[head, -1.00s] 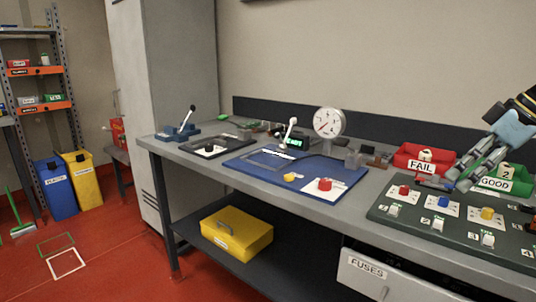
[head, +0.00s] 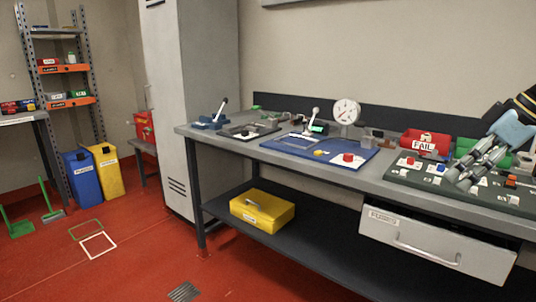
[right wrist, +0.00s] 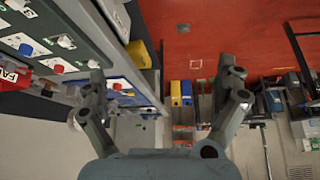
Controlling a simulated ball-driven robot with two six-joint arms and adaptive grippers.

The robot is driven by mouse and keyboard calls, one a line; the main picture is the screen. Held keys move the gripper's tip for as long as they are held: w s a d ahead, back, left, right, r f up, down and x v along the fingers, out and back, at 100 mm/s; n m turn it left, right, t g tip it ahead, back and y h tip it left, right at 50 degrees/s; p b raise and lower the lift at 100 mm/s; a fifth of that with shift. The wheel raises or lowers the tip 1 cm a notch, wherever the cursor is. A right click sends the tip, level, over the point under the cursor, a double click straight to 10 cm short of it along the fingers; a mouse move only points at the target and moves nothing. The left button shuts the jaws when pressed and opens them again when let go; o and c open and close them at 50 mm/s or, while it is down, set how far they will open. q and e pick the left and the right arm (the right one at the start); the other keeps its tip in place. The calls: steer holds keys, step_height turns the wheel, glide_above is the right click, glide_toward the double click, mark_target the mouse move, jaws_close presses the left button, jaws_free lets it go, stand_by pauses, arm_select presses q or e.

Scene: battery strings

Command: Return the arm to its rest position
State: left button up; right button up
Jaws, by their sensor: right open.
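My right gripper (head: 460,177) is at the right edge of the head view, its arm coming in from the right. Its two grey fingers point down and left, overlapping the dark green board (head: 405,177) in the picture; whether they touch it I cannot tell. In the right wrist view the gripper (right wrist: 165,82) has its fingers spread wide with nothing between them. My left arm and left gripper are not in view.
The workbench (head: 340,178) holds a blue mat (head: 300,152), a dial gauge (head: 346,111) and a red FAIL bin (head: 425,143). A labelled drawer (head: 395,235) is under the bench, and a yellow case (head: 262,210) lies on its lower shelf. Red floor (head: 140,265) at left is open.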

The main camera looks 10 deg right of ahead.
steer(key=s+a+f+m+g, duration=0.15)
steer(key=s+f, duration=0.45)
steer(key=f, duration=0.7)
steer(key=s+a+f+m, duration=0.25)
steer(key=s+f, duration=0.25)
steer(key=f, duration=0.9)
steer(key=s+a+f+m+g, duration=0.1)
steer(key=s+f+m, duration=0.35)
steer(key=f, duration=0.85)
steer(key=s+a+f+n+h, duration=0.1)
steer(key=s+a+f, duration=0.3)
steer(key=s, duration=0.6)
steer(key=s+a+f+g+h, duration=0.1)
steer(key=s+a+f, duration=0.3)
steer(key=s+f, duration=0.4)
steer(key=s+a+f+n+g+h, duration=0.1)
steer(key=s+a+f, duration=0.3)
steer(key=s+f, duration=0.3)
steer(key=shift+s+a+n+h, duration=0.2)
steer(key=shift+s+n+h, duration=0.2)
steer(key=shift+s, duration=2.15)
